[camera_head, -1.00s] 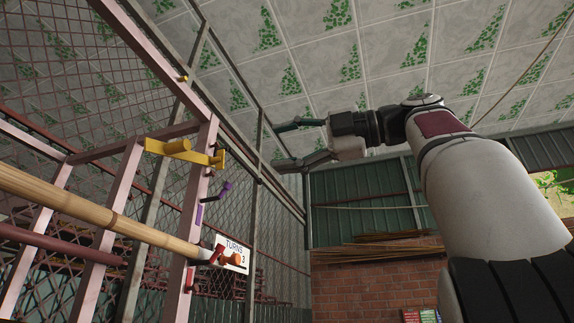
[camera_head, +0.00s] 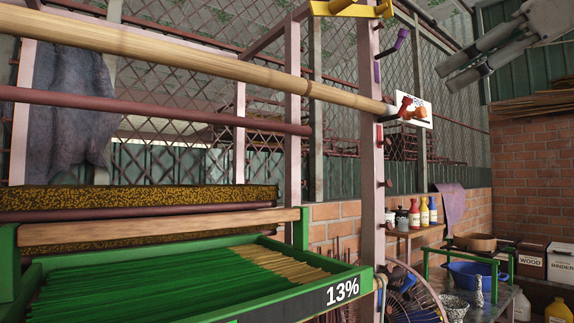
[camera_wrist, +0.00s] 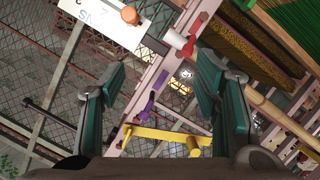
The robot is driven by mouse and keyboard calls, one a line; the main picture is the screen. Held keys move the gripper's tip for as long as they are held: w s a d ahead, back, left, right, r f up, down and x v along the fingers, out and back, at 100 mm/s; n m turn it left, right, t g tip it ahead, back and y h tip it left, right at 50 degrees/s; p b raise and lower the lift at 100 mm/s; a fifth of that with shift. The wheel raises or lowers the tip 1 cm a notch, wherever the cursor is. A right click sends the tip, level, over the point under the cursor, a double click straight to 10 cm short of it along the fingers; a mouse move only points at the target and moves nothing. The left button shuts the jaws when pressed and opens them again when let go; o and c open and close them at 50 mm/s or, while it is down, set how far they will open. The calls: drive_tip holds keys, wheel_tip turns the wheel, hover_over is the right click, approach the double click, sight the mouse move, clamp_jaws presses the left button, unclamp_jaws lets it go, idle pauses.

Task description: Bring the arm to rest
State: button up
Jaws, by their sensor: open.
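My gripper (camera_head: 458,72) is at the upper right in the head view, its fingers pointing left toward the pink frame post (camera_head: 371,190). In the wrist view its two green-padded fingers (camera_wrist: 158,92) stand wide apart with nothing between them but the background. The fingers look clear of the post and of the fittings on it. The rest of my arm is mostly out of the head view.
A bamboo pole (camera_head: 200,62) with a red fitting runs to the post, by a white sign (camera_head: 424,112). A yellow bracket (camera_head: 350,9) and purple handle (camera_head: 393,43) sit above. A green tray (camera_head: 318,293) marked 13% holds green sticks. Bottles and boxes stand behind, right.

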drive_tip(key=s+a+f+m+g+h+p, duration=0.1)
drive_tip(key=a+f+m+g, duration=0.15)
drive_tip(key=f, duration=0.55)
drive_tip(key=s+a+f+m+g+h, duration=0.15)
drive_tip(key=f+m, duration=0.25)
drive_tip(key=f, duration=0.4)
drive_tip(key=s+a+f+m+g+h, duration=0.1)
drive_tip(key=s+f+m, duration=0.1)
drive_tip(key=s+f, duration=0.3)
drive_tip(key=s+f+m+g+h+p, duration=0.1)
drive_tip(key=s+f, duration=0.4)
drive_tip(key=f, duration=0.9)
drive_tip(key=s+a+f+m+g+h+p, duration=0.1)
drive_tip(key=s+f+m+g+h, duration=0.1)
drive_tip(key=s+f, duration=0.4)
wheel_tip(320, 180, down, 4)
drive_tip(key=shift+a+r+m+g, duration=0.1)
drive_tip(key=shift+a+m+g, duration=0.2)
drive_tip(key=shift+m+g, duration=0.2)
